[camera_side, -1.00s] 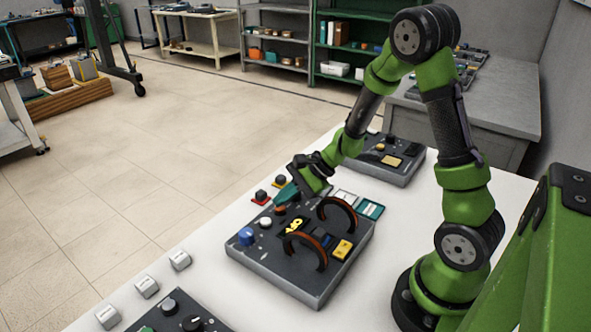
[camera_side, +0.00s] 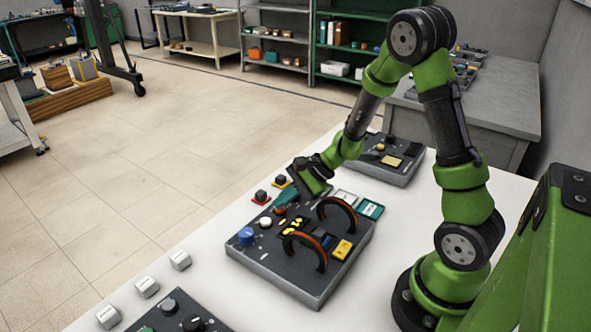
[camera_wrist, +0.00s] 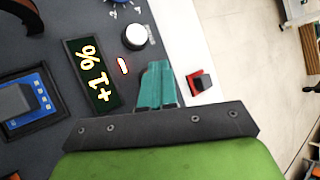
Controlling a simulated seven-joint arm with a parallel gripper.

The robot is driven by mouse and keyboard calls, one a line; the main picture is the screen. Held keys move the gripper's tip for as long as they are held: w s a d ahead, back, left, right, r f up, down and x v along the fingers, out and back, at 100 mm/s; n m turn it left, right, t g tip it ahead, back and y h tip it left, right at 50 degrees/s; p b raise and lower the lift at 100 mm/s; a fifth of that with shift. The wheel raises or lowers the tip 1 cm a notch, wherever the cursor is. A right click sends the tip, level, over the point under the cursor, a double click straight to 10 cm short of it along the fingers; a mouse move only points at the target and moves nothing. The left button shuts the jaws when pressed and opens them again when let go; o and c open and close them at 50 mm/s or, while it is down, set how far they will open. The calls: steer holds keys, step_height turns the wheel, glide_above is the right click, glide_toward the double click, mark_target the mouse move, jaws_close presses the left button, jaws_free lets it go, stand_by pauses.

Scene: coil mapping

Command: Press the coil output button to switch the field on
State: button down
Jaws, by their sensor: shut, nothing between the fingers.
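The coil console (camera_side: 297,288) is a dark grey box on the white bench, with two upright orange-and-black coil rings (camera_side: 304,246). My gripper (camera_side: 286,197) is over its far edge, pointing down, with teal fingers shut and empty. An orange-brown knob or button (camera_side: 280,211) sits just below the fingers. In the wrist view the shut fingers (camera_wrist: 157,88) cover part of the panel, so what lies under the tips is hidden. I cannot tell whether they touch a button. Beside them are a lit red lamp (camera_wrist: 123,65) and a display (camera_wrist: 96,76) reading about "+1 %".
A white knob (camera_wrist: 133,36) and a blue knob (camera_side: 246,236) are on the console. Small dark blocks on red and yellow pads (camera_side: 261,197) stand behind it. White blocks (camera_side: 180,260) line the bench's left edge. Another panel (camera_side: 386,176) is at the back.

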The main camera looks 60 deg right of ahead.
mark_target(290, 217)
steer(key=shift+r, duration=0.35)
steer(key=shift+r, duration=2.95)
steer(key=shift+s, duration=0.1)
steer(key=s+a+r+n+h, duration=0.2)
steer(key=s+a+r+n, duration=0.1)
steer(key=s+r+n, duration=0.3)
steer(key=s+a+r+n+h, duration=0.2)
steer(key=s+a+r+n, duration=0.1)
steer(key=s+r+n, duration=0.3)
steer(key=s+n, duration=0.2)
steer(key=s, duration=0.1)
steer(key=shift+s+a+r+n, duration=0.3)
steer(key=shift+r, duration=0.05)
